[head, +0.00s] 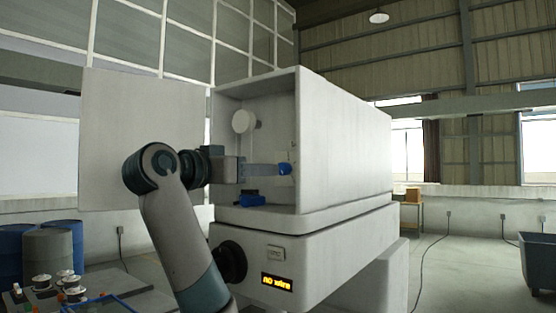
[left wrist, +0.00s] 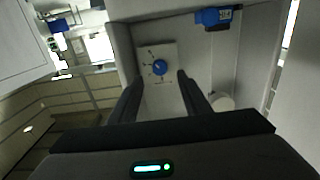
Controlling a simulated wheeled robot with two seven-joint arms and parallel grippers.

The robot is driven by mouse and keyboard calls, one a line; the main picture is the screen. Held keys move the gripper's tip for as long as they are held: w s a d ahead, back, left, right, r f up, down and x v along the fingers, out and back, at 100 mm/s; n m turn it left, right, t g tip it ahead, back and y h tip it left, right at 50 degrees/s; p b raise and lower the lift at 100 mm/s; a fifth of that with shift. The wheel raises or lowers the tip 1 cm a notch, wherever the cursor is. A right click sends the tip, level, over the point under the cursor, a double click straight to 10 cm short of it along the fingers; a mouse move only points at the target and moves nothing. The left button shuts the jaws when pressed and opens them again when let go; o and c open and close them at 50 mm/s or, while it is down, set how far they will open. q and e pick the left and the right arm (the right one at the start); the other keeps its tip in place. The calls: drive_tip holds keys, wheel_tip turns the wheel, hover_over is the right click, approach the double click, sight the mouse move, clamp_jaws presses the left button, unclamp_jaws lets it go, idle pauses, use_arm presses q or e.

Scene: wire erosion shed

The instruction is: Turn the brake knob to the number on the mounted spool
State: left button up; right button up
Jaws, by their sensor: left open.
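The blue brake knob (head: 285,169) is on the inner right wall of the open white cabinet. The left wrist view shows the knob (left wrist: 159,67) on a pale dial plate (left wrist: 166,52) with marks around it, too small to read. My left gripper (head: 276,169) reaches into the cabinet, pointing at the knob. Its open fingers (left wrist: 160,77) are to either side of the knob in the left wrist view; I cannot tell whether they touch it. My right gripper is out of view.
A blue block (head: 252,198) sits low in the cabinet. The cabinet door (head: 140,140) stands open at left. Below are a black round knob (head: 231,262) and a lit display (head: 277,283) reading "no wire". Blue drums (head: 62,235) stand at far left.

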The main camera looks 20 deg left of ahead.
sight(281, 169)
use_arm(q)
drive_tip(key=p+x, duration=0.3)
drive_tip(key=x, duration=0.4)
drive_tip(key=shift+s+r, duration=0.1)
drive_tip(key=shift+w+d+p, duration=0.2)
drive_tip(key=shift+w+p, duration=0.3)
drive_tip(key=shift+w, duration=0.1)
drive_tip(key=c, duration=0.8)
drive_tip(key=shift+c, duration=1.2)
